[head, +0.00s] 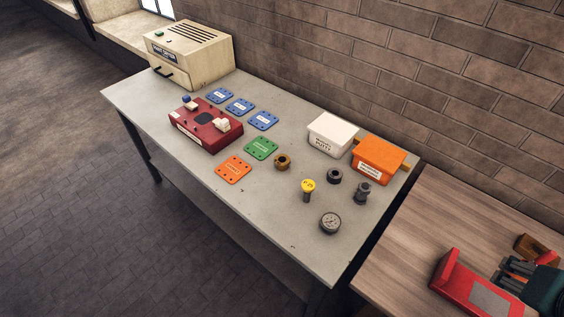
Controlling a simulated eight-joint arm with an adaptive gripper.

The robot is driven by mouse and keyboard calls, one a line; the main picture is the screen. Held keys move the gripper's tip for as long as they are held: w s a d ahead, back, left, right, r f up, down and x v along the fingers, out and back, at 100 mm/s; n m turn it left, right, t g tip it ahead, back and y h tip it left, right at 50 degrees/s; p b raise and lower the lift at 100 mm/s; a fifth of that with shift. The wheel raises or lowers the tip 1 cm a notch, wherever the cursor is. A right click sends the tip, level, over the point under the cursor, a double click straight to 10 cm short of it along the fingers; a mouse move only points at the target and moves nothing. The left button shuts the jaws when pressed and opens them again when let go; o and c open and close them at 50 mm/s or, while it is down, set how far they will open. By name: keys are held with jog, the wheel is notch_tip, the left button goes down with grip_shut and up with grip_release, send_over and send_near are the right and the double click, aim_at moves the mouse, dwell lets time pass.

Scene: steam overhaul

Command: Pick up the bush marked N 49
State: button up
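Two ring-shaped parts that could be bushes stand on the grey workbench (210,190): a bronze one (283,162) near the middle and a dark grey one (335,176) to its right. No N 49 marking is legible on either, so I cannot tell which is the named bush. My gripper (507,272), with dark fingers and a teal body, is at the lower right over the wooden table, well apart from both rings. Its fingers are small and partly cut off, so I cannot tell whether it is open.
A yellow-topped fitting (308,187), a gauge (330,223) and a dark fitting (362,192) stand near the rings. White (331,134) and orange (379,160) boxes stand behind. Coloured plates, a red block (205,124) and a beige oven (190,55) are left. A red fixture (470,283) is near my gripper.

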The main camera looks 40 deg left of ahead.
jog(key=shift+o, duration=0.3)
jog(key=shift+a+r, duration=0.1)
dwell(0.4)
jog(key=w+a+r+n+g+y+p, duration=0.1)
jog(key=w+a+r+n+g+p, duration=0.3)
jog(key=w+a, duration=0.85)
jog(key=w+a+n+p, duration=0.1)
jog(key=w+a+n, duration=0.15)
jog(key=a, duration=0.75)
jog(key=w+a+n+p, duration=0.15)
jog(key=a+n, duration=0.25)
jog(key=a, duration=0.5)
jog(key=a+f+n+g+p, duration=0.1)
jog(key=a+f+n, duration=0.15)
jog(key=a, duration=0.65)
jog(key=a+f+n+g, duration=0.1)
jog(key=a+f+n, duration=0.15)
jog(key=a, duration=0.75)
jog(key=s+a+f+n+p, duration=0.1)
jog(key=s+a+f+n, duration=0.1)
jog(key=a+f, duration=0.4)
jog(key=s+a+f+n+g+h+p, duration=0.1)
jog(key=s+a+f+n, duration=0.2)
jog(key=a, duration=1)
notch_tip(320, 180, down, 3)
jog(key=shift+s+a+f+p, duration=0.2)
jog(key=shift+s+p, duration=0.15)
jog(key=shift+s, duration=0.75)
jog(key=shift+f, duration=1.25)
